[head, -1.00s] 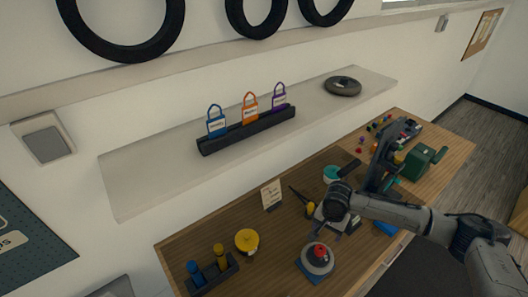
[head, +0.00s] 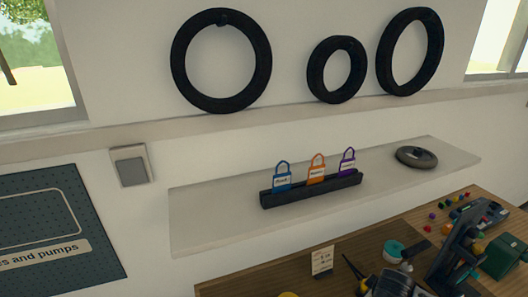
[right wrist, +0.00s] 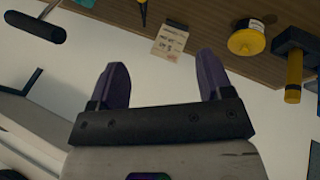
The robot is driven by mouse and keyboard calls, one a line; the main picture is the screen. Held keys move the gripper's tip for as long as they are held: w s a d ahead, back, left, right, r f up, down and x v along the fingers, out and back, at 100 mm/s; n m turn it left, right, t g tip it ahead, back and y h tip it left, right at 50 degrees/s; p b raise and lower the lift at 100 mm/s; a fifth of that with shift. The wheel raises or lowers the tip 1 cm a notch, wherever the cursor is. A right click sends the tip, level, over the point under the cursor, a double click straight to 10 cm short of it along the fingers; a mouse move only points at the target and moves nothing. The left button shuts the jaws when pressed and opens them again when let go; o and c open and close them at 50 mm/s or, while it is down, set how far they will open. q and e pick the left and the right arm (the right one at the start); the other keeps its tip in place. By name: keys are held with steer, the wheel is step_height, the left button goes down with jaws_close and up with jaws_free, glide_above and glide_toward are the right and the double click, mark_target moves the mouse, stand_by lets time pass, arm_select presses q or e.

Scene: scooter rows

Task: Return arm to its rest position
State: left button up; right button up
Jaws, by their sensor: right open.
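My right arm (head: 395,284) shows only in part at the bottom edge of the head view, in front of the wooden bench; its fingertips cannot be made out there. In the right wrist view my right gripper (right wrist: 162,82) has its two purple fingers spread wide apart with nothing between them. The fingers point toward the bench edge and a small written card (right wrist: 170,42), which shows just beyond them. My left gripper is in neither view.
The wooden bench (head: 290,276) holds the card (head: 322,261), a teal-and-white roll (head: 394,251) and a green box (head: 503,256). Above it, a pale shelf (head: 215,220) carries a black rack with blue, orange and purple padlocks.

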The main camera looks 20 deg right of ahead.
steer(key=a+r+n+t+p, duration=0.1)
steer(key=a+r+n+t, duration=0.15)
steer(key=a, duration=0.45)
steer(key=s+a+m+y+p, duration=0.2)
steer(key=s+a+y+p, duration=0.1)
steer(key=s+a, duration=0.8)
steer(key=shift+a+f+p, duration=0.2)
steer(key=shift+a+p, duration=0.25)
steer(key=shift+a, duration=0.45)
steer(key=s+a+f+g, duration=0.1)
steer(key=s, duration=0.2)
steer(key=s+a+f+m+g+y+p, duration=0.1)
steer(key=s+a+f, duration=0.1)
steer(key=s, duration=0.2)
steer(key=s+a+f+g+p, duration=0.1)
steer(key=s, duration=0.2)
steer(key=shift+s+a+f+m+y, duration=0.2)
steer(key=shift+s+a+m+y, duration=0.05)
steer(key=shift+s+m+y, duration=0.1)
steer(key=shift+s+f, duration=0.15)
steer(key=shift+s, duration=0.15)
